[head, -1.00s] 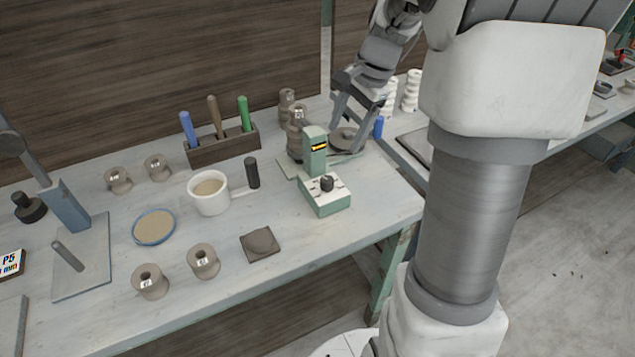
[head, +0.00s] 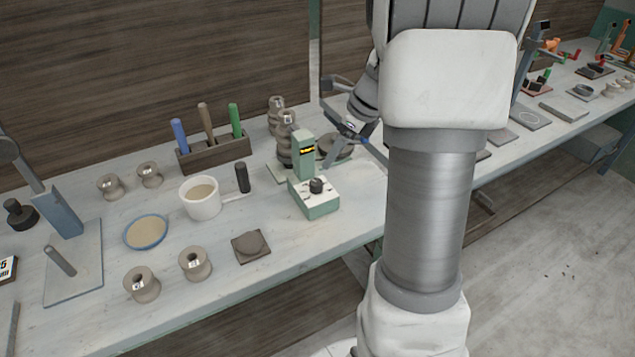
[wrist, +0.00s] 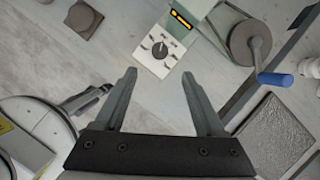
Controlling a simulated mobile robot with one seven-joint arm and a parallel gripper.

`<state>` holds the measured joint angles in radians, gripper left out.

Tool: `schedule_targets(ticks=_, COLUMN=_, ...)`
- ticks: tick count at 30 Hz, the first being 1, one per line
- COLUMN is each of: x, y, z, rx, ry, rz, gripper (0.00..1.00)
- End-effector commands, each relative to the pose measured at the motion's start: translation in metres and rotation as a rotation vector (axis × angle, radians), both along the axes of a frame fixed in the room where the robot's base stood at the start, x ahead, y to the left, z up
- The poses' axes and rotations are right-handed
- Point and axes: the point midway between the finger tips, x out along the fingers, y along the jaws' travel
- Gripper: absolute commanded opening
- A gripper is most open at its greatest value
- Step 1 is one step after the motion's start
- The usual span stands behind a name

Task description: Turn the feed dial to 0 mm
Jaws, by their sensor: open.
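The feed dial (head: 316,186) is a dark round knob on the white top of a green box (head: 317,209), part of a green machine with a yellow-and-black label. In the wrist view the dial (wrist: 160,50) sits on a white plate with markings around it, too small to read. My gripper (wrist: 157,75) is open and empty; its fingertips are below the dial in that view, apart from it. In the head view my gripper (head: 345,138) is near the machine's right side, partly hidden by my arm.
A crank with a blue handle (wrist: 275,79) is right of the dial. A white mug (head: 199,198), a tool rack (head: 215,152), a blue-rimmed dish (head: 146,232), clay spools and a brown square slab (head: 251,246) stand to the left. The bench front by the dial is clear.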

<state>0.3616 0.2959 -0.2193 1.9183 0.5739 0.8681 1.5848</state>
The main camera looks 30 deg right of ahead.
Motion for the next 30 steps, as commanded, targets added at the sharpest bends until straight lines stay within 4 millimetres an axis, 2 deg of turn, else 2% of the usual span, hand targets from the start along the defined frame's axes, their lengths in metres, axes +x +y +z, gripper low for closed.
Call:
schedule_targets(ticks=1, x=0.003, y=0.003, z=-0.014, rx=0.002, ry=0.004, rz=0.0, gripper=0.72)
schedule_targets(ticks=6, x=0.015, y=0.011, z=-0.049, rx=0.001, ry=0.003, rz=0.001, gripper=0.72)
schedule_targets(ticks=15, x=0.032, y=0.023, z=-0.097, rx=0.0, ry=0.001, rz=0.001, gripper=0.72)
schedule_targets(ticks=21, x=0.036, y=0.026, z=-0.109, rx=-0.002, ry=0.0, rz=0.001, gripper=0.72)
schedule_targets(ticks=30, x=0.037, y=0.027, z=-0.11, rx=-0.001, ry=-0.001, rz=0.001, gripper=0.7)
